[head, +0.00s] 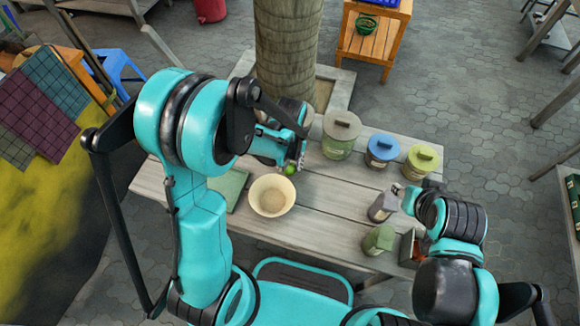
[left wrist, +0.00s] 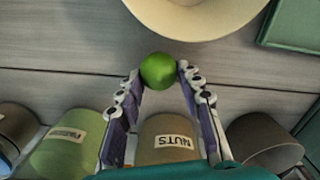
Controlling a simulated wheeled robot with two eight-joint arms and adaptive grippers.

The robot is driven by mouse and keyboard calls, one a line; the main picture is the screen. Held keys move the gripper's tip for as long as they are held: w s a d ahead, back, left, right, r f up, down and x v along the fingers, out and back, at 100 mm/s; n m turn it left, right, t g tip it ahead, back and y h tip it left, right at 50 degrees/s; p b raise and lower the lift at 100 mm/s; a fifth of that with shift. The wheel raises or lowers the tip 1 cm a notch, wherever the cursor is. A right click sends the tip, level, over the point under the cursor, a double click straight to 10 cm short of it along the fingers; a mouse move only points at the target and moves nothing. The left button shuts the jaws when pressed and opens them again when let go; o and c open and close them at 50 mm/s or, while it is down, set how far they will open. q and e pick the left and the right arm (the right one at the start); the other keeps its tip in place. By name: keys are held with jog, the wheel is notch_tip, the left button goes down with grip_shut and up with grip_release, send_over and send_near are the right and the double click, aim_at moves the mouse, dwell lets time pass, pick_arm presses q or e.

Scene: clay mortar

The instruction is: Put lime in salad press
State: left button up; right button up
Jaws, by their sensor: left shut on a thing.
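A small round green lime (head: 290,169) is held between the fingertips of my left gripper (head: 297,160), which is shut on it. The lime also shows in the left wrist view (left wrist: 158,71), between the two fingertips. The lime is above the table, just behind a wide cream bowl (head: 272,196), which could be the salad press. The bowl's rim also shows at the top of the left wrist view (left wrist: 195,30). My right gripper (head: 408,194) is near a grey bottle on the table's right side; its fingers are too small to judge.
The wooden table (head: 325,215) has a clear middle. A green board (head: 228,190) lies left of the bowl.

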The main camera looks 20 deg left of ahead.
pick_arm(q)
jog(key=shift+f, duration=0.6)
jog(key=shift+r, duration=0.1)
jog(key=shift+f, duration=0.2)
jog(key=o, duration=1.1)
jog(key=shift+o, duration=0.2)
jog(key=shift+r, duration=0.1)
